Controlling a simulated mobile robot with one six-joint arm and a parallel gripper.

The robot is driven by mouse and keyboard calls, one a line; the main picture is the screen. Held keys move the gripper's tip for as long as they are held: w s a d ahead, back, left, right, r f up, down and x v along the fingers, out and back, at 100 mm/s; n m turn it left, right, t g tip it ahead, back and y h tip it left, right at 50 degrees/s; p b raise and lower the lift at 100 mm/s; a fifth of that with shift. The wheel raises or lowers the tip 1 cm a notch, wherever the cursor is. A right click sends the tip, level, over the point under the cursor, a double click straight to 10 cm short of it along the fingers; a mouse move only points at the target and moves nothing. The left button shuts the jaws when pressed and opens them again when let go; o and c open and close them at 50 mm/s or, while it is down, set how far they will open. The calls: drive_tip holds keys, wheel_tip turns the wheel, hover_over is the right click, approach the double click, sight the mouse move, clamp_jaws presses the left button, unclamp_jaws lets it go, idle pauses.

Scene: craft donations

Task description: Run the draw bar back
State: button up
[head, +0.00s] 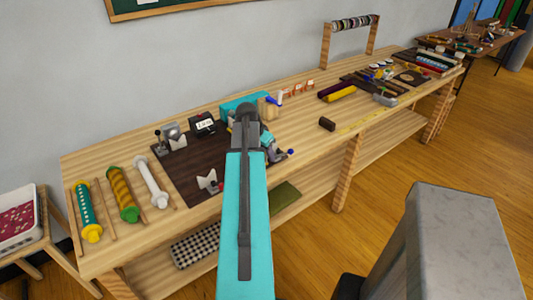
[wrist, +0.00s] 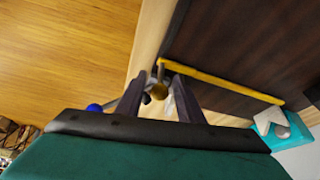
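My gripper (wrist: 158,80) is open. Its two dark fingers stand apart on either side of the knob, with visible gaps. Something pale behind the knob is partly hidden by the right finger. In the head view, my arm hides the gripper and the bar.
The dark board (head: 180,163) lies on a wooden workbench (head: 120,262). It carries clamp-like fittings and a small black display (head: 203,124). A blue ball knob (head: 290,151) juts out near the front edge. Colored rollers (head: 123,194) lie left. A dark brown block (head: 327,124) sits right.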

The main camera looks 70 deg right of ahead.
drive_tip(key=shift+d+f, duration=0.1)
drive_tip(key=shift+f, duration=0.2)
clamp_jaws()
drive_tip(key=shift+s, duration=0.1)
